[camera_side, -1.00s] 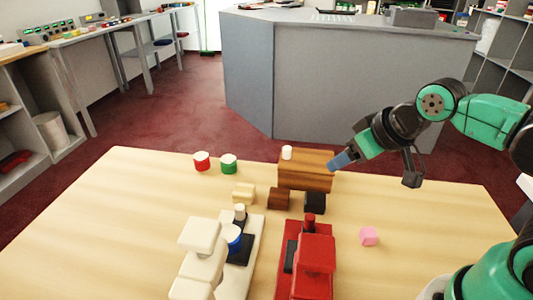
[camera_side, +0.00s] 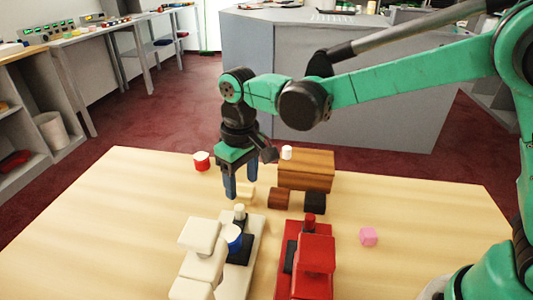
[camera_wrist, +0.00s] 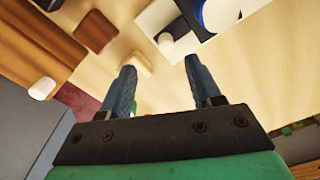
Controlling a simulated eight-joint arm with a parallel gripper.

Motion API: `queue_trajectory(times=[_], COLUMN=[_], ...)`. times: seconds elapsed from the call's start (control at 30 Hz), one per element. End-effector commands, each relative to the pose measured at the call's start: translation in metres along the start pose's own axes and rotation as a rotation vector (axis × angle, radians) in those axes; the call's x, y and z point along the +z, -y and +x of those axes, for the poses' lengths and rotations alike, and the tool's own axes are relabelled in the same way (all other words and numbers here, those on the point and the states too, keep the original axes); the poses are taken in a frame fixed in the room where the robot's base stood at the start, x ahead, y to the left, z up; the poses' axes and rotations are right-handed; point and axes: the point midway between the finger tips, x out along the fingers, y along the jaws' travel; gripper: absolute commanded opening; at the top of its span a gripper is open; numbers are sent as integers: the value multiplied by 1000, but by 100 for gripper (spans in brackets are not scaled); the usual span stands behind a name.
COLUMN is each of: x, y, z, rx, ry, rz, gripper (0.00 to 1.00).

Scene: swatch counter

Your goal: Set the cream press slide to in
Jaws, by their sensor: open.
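The cream press (camera_side: 200,237) stands at the front left of the table, with a blue-and-white round piece (camera_side: 234,237) on it. A small cream knob (camera_side: 240,212) stands at its far end; I take it to be the slide's. My gripper (camera_side: 241,193) points down beyond the far end of the press, above the table, its two blue fingers apart with nothing between them. In the wrist view my fingers (camera_wrist: 160,66) are spread, and the knob (camera_wrist: 180,46) shows between and beyond them, apart from both. The slide's position is unclear.
A red press (camera_side: 316,252) stands right of the cream one. A cream block (camera_side: 246,197), brown block (camera_side: 278,198) and black block (camera_side: 315,202) lie near the gripper. Behind are a wooden box (camera_side: 306,172) and red-and-white cylinder (camera_side: 201,161). A pink cube (camera_side: 368,236) is right.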

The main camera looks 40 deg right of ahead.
Motion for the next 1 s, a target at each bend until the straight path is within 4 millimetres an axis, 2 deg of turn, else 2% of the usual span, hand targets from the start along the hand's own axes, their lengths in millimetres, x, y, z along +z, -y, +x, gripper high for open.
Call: queue_trajectory(times=[0.13,0.5,0.63,0.87,1.0], x=[-4,-3,-2,-2,-2], y=[8,8,8,8,8], z=[12,58,65,66,66], rx=[2,1,1,1,1], ry=[30,32,31,31,31], rz=[-16,-16,-16,-16,-16], gripper=[58,58,58,58,18])
